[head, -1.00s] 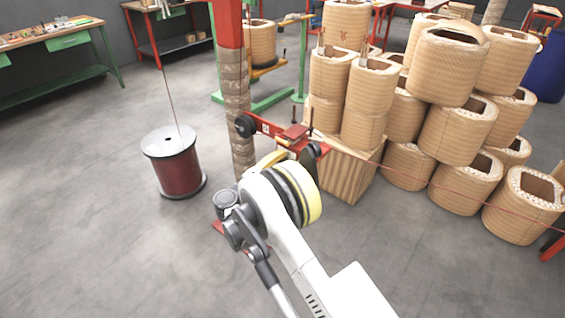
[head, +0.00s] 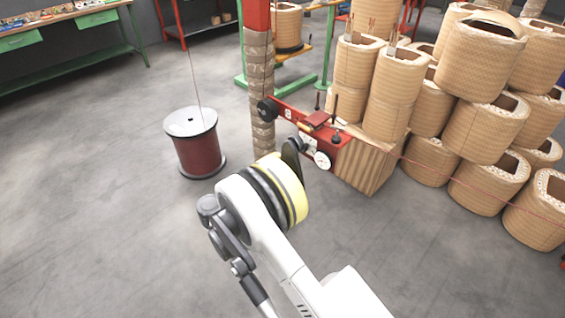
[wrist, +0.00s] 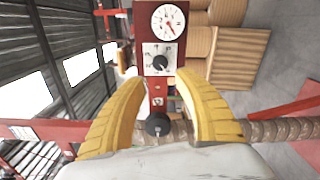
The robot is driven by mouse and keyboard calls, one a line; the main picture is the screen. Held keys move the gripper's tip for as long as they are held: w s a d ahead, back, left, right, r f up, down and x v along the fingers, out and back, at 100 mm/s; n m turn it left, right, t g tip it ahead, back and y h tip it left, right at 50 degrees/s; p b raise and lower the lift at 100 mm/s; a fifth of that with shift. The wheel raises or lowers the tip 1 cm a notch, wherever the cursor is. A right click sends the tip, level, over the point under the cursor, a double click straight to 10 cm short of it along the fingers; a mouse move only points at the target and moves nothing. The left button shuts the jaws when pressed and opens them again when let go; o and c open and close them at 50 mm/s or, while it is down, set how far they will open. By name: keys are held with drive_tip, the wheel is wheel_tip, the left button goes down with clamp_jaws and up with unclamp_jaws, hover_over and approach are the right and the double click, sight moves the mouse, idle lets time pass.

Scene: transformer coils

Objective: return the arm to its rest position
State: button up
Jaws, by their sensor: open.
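My gripper shows in the wrist view as two yellow fingers (wrist: 158,90) spread apart, with nothing held between them. Beyond the gap is a red device with a white dial gauge (wrist: 168,20) and a second, smaller dial (wrist: 160,57). In the head view my arm rises from the bottom, and its yellow-banded wrist (head: 291,190) is in front of and below the red device (head: 310,125). The fingers are mostly hidden there; a dark tip shows near the device's dials. I cannot tell the exact gap between them.
A wrapped red post (head: 261,90) stands behind the device. A wooden crate (head: 370,165) and stacked coils (head: 480,130) fill the right side. A wire spool (head: 197,145) stands on the left, its thin wire rising. A workbench (head: 65,60) is at far left. The floor at lower left is clear.

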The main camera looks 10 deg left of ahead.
idle(0.3)
drive_tip(key=w+d+r+m+g+y, duration=0.1)
drive_tip(key=d+r+m+g+y, duration=0.3)
drive_tip(key=d+r, duration=1)
drive_tip(key=s+d+r+m+g+y, duration=0.2)
drive_tip(key=s+d+r+g, duration=0.15)
drive_tip(key=s+d, duration=0.7)
drive_tip(key=s+d+m+y, duration=0.2)
drive_tip(key=s+m, duration=0.1)
drive_tip(key=s, duration=0.7)
drive_tip(key=s+d+m+y, duration=0.2)
drive_tip(key=s+m+y, duration=0.1)
drive_tip(key=s, duration=0.7)
drive_tip(key=shift+m, duration=0.3)
drive_tip(key=shift+w, duration=0.1)
drive_tip(key=shift+c, duration=0.4)
